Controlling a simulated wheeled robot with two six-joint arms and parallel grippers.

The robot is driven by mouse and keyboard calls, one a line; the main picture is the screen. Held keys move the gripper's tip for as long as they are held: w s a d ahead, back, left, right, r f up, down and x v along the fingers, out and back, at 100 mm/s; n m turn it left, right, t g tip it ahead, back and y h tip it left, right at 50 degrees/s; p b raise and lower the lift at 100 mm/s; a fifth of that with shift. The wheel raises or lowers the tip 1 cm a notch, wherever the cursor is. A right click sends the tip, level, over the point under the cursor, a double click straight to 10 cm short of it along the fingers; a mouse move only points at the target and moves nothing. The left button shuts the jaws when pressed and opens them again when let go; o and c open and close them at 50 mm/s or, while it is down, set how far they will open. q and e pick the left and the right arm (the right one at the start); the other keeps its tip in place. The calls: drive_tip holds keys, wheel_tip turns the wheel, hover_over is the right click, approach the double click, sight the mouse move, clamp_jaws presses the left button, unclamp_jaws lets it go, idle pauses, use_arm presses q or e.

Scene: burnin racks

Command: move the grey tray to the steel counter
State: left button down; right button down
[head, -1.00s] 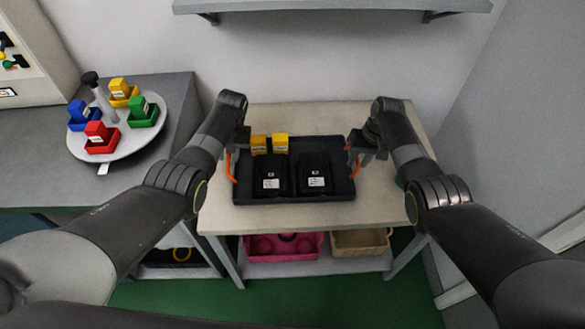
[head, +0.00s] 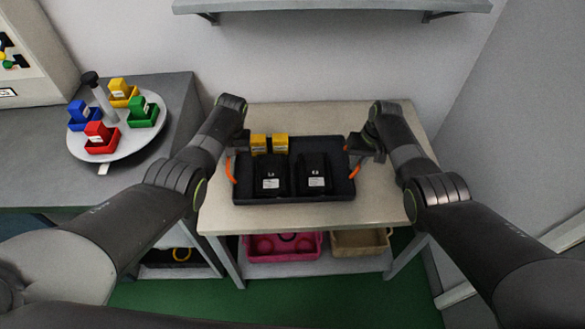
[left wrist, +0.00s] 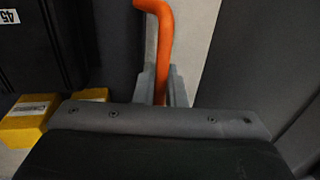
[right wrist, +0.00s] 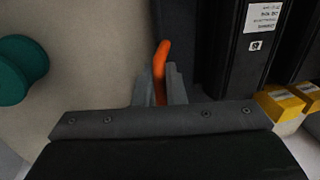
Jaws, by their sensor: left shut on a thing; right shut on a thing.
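The dark grey tray (head: 325,198) is on the beige table (head: 290,218), with an orange handle at each end. It holds two black labelled units and two yellow blocks. My left gripper (head: 236,148) is shut on the left handle, which also shows between its fingers in the left wrist view (left wrist: 162,85). My right gripper (head: 356,150) is shut on the right handle, also seen in the right wrist view (right wrist: 160,85). I cannot tell whether the tray touches the tabletop. A grey counter (head: 40,180), perhaps the steel counter, stands at the left.
A round turntable (head: 130,148) with red, blue, yellow and green bins occupies the counter. A wall shelf (head: 330,6) hangs above the table. Pink (head: 262,250) and tan (head: 350,243) bins sit below. A teal object (right wrist: 22,68) lies beside the tray.

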use_arm(q)
drive_tip(key=shift+w+r, duration=0.15)
drive_tip(key=shift+r, duration=0.05)
use_arm(e)
drive_tip(key=shift+w+r, duration=0.15)
use_arm(q)
drive_tip(key=shift+r+p, duration=0.1)
drive_tip(key=shift+p, duration=0.2)
use_arm(e)
drive_tip(key=shift+r, duration=0.1)
